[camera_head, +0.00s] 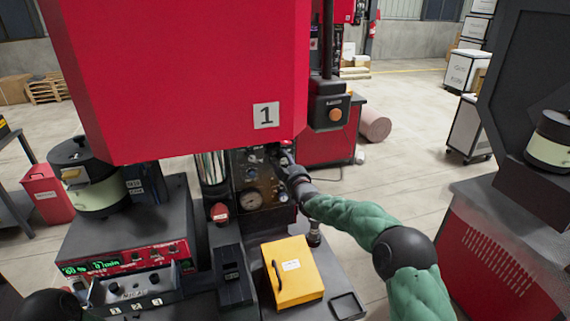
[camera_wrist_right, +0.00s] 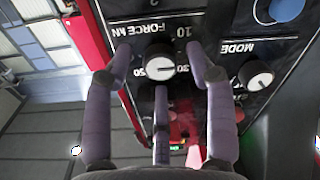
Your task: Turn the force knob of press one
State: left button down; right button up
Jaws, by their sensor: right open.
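Press one (camera_head: 190,80) is the big red machine with a "1" plate. Its dark control panel (camera_head: 250,180) sits under the red body, behind my right gripper (camera_head: 284,160). In the right wrist view the force knob (camera_wrist_right: 159,62) is a round black-and-white dial under the words "FORCE kN", with 10, 30 and 50 around it. My right gripper (camera_wrist_right: 160,68) is open, its fingers spread on either side of the knob and below it. I cannot tell whether any finger touches the knob. My left gripper is not in view.
The mode knob (camera_wrist_right: 258,76) is close to the right finger. A pressure gauge (camera_head: 252,200) is low on the panel. A yellow box (camera_head: 292,272) and a feeder controller (camera_head: 125,262) stand in front. A dark box with an orange button (camera_head: 335,114) hangs at the right.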

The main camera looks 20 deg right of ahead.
jog(key=shift+w, duration=0.1)
grip_shut()
jog(key=m+b, duration=0.3)
jog(key=b, duration=0.2)
jog(key=shift+f+m, duration=0.2)
jog(key=shift+m, duration=0.2)
jog(key=m+b, duration=0.2)
jog(key=m, duration=0.1)
jog(key=shift+b, duration=0.4)
jog(key=shift+r+m+b, duration=0.15)
jog(key=shift+m+b, duration=0.6)
jog(key=shift+m, duration=0.35)
grip_release()
